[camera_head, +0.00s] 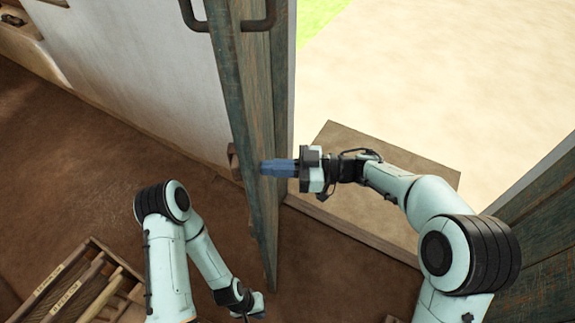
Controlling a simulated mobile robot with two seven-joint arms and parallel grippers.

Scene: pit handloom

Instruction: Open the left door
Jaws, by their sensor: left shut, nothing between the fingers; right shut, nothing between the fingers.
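The left door (232,90) is a weathered green-brown wooden leaf, seen nearly edge-on, with the bright doorway to its right. A dark metal handle (256,25) shows near its top, with another handle bar on its left side. My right gripper (267,168) is shut and empty, its blue fingers pointing left and overlapping the door; I cannot tell whether they touch it. My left gripper (258,309) is shut and empty, low in the view near the door's bottom end. The door's top is out of frame.
A second weathered wooden door (545,215) stands at the right edge. A flat threshold slab (340,150) lies in the doorway, with pale ground outside. A white wall (130,60) is at left. A wooden slatted crate (75,285) sits on the brown floor at lower left.

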